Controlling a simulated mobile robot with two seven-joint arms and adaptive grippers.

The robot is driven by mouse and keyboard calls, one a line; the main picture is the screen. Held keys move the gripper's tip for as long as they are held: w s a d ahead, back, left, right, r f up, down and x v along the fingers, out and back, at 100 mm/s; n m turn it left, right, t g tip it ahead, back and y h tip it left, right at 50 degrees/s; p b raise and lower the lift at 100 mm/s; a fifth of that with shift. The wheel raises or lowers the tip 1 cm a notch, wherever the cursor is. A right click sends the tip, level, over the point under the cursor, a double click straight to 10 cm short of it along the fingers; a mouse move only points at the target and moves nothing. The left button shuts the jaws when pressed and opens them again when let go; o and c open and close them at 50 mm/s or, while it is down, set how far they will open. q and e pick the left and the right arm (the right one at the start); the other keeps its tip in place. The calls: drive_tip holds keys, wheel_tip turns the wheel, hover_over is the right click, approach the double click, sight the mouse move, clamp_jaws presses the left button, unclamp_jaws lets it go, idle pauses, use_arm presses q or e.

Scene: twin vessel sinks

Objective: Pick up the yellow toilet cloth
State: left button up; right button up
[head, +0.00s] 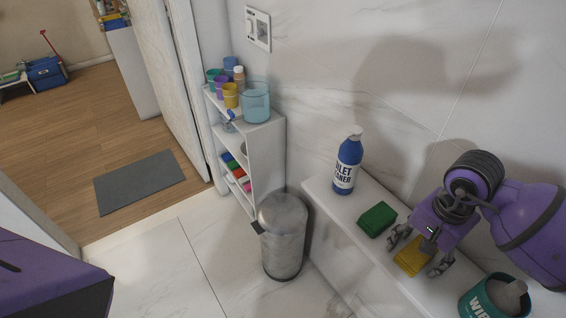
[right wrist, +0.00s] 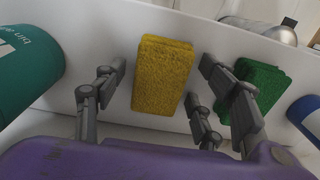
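The yellow toilet cloth (head: 411,256) lies on the white ledge at the right of the head view. In the right wrist view the cloth (right wrist: 162,75) is a thick yellow block between my spread fingers. My right gripper (head: 420,258) is open above the cloth, with fingers on either side; in the wrist view the gripper (right wrist: 160,95) shows a gap on both sides of the cloth. My left gripper is not in view; only part of my left arm shows at the lower left.
A green cloth (head: 377,219) lies beside the yellow one, with a blue toilet cleaner bottle (head: 347,165) behind it. A teal wipes tub (head: 494,299) stands on the other side. A metal bin (head: 283,238) and a white shelf (head: 262,160) stand to the left.

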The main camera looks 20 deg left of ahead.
drive_tip(key=c, duration=1)
drive_tip(key=shift+r, duration=0.15)
drive_tip(key=shift+r, duration=0.2)
drive_tip(key=r, duration=0.3)
drive_tip(key=shift+s+r, duration=0.15)
drive_tip(key=shift+s, duration=0.15)
drive_tip(key=s+r, duration=0.1)
drive_tip(key=r, duration=0.1)
drive_tip(key=s+r, duration=0.2)
drive_tip(key=shift+s+a, duration=0.15)
drive_tip(key=shift+a, duration=0.05)
drive_tip(key=s+r, duration=0.1)
drive_tip(key=s, duration=0.2)
drive_tip(key=s+r, duration=0.2)
drive_tip(key=s, duration=0.1)
drive_tip(key=s+a+r+b, duration=0.1)
drive_tip(key=s+r, duration=0.1)
drive_tip(key=s, duration=0.2)
